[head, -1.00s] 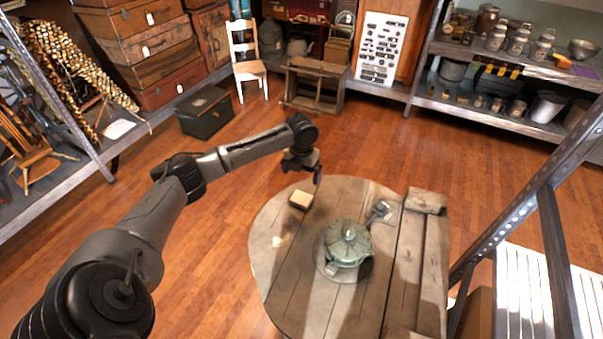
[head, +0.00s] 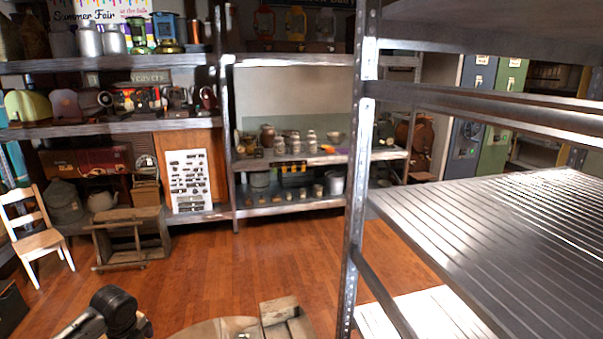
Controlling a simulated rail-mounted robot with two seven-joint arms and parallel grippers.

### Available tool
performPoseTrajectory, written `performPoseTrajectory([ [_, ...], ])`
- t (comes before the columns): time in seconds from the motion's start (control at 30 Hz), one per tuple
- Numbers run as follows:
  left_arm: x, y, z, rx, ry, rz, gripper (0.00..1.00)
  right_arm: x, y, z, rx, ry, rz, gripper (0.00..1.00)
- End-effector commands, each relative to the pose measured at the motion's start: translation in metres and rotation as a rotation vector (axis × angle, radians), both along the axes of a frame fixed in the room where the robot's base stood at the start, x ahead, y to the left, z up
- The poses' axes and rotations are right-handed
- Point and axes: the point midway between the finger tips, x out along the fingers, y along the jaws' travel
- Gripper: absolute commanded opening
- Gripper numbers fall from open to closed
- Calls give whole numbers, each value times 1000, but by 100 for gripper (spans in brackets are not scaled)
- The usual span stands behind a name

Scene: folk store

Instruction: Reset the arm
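The end of my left arm shows at the bottom left of the head view, in front of the table. Its dark wrist and part of the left gripper (head: 138,327) are at the lower frame edge. The fingertips are cut off, so I cannot tell whether they are open or shut. My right arm and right gripper are not in view. Only the far edge of the wooden table (head: 215,329) shows at the bottom.
A metal rack (head: 357,200) with slatted shelves fills the right side. A white chair (head: 38,240) and a wooden crate (head: 130,240) stand at the left. Loaded shelves (head: 290,205) line the back wall. The wooden floor (head: 270,260) between is clear.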

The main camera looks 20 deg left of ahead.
Motion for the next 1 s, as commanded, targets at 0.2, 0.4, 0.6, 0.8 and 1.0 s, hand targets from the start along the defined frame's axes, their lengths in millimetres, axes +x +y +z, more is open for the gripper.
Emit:
performPoseTrajectory([
  [0.2, 18, -8, 34, 136, -240, 446, 98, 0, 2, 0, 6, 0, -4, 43],
  [0.4, 43, -55, 78, 109, -586, 748, 98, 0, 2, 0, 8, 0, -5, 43],
  [0.6, 38, -159, 96, -132, -884, 939, 98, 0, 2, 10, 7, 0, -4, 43],
  [0.8, -23, -252, 80, -355, -927, 992, 98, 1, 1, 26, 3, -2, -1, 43],
  [1.0, -107, -306, 44, -474, -766, 1119, 98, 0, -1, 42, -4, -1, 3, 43],
])
